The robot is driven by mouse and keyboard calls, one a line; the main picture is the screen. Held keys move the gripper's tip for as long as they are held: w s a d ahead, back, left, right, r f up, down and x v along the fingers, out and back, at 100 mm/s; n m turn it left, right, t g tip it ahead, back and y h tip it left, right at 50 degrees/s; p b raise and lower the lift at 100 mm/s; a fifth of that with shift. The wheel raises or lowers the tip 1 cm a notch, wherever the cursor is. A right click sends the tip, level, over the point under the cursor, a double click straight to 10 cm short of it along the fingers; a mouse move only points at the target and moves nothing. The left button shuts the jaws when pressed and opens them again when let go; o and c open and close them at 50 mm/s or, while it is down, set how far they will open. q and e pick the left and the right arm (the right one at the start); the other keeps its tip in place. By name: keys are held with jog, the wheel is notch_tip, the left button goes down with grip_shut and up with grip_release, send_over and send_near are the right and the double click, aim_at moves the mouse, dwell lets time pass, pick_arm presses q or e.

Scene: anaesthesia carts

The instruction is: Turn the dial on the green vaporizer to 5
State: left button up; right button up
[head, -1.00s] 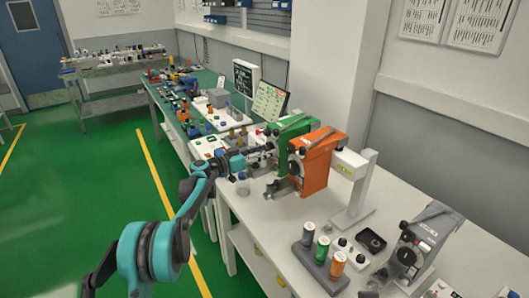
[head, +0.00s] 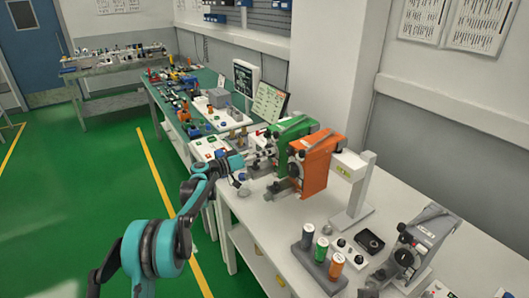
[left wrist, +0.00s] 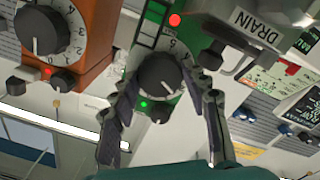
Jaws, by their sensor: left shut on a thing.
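The green vaporizer (head: 296,127) stands on the white bench beside an orange vaporizer (head: 318,165). In the left wrist view the green vaporizer's body (left wrist: 152,20) fills the top middle. Its dark round dial (left wrist: 160,77) has a white mark on its face and numerals around its edge. The reading cannot be made out surely. My left gripper (left wrist: 163,84) has one finger on each side of this dial and is shut on it. In the head view the left gripper (head: 262,155) reaches the vaporizer's front, where the dial is mostly hidden. My right gripper is not in view.
The orange vaporizer's dial (left wrist: 42,32) is close on the left in the wrist view. A grey part marked DRAIN (left wrist: 240,40) is close on the right. A rack of coloured canisters (head: 321,250) stands nearer on the bench. Floor left of the bench is clear.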

pick_arm(q)
jog(key=shift+n, duration=0.8)
jog(key=o, duration=1.2)
jog(key=shift+c, duration=0.2)
jog(key=shift+a, duration=0.1)
jog(key=v, duration=1.2)
